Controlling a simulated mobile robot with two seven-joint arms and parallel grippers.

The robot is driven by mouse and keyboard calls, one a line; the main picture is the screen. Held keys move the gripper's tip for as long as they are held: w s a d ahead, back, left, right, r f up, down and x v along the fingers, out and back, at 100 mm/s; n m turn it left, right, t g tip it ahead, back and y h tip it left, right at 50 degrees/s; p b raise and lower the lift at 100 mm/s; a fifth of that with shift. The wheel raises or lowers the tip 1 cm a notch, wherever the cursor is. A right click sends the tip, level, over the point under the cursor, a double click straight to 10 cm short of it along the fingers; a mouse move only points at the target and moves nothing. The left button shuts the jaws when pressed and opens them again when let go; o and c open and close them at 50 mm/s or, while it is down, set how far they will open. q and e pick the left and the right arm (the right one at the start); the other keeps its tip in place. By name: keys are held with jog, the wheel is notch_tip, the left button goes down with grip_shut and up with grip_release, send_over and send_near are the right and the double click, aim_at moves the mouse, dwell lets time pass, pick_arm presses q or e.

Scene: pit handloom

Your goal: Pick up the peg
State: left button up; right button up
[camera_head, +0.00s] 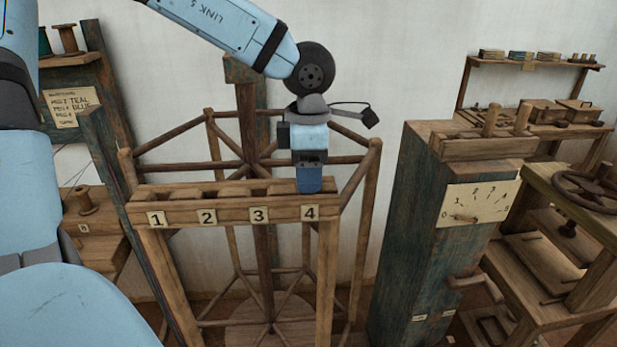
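A wooden rack (185,213) with slots labelled 1 to 4 stands in the middle. My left gripper (309,182) points down at the slot above label 4, its blue fingertips at the rack's top. I cannot tell whether the fingers are open or shut, or whether a peg is between them; the gripper and the front rail hide that slot's inside. My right gripper is not in view.
A wooden reel frame (265,195) with slanting bars stands right behind the rack. A bench with a handwheel (588,192) is at far right. A shelf with spools (68,40) is at upper left.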

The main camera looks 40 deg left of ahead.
pick_arm(q)
jog(key=c, duration=0.9)
jog(key=shift+w+r, duration=0.1)
jog(key=shift+c, duration=0.2)
notch_tip(320, 180, up, 20)
jog(key=b, duration=0.2)
jog(key=shift+b, duration=0.3)
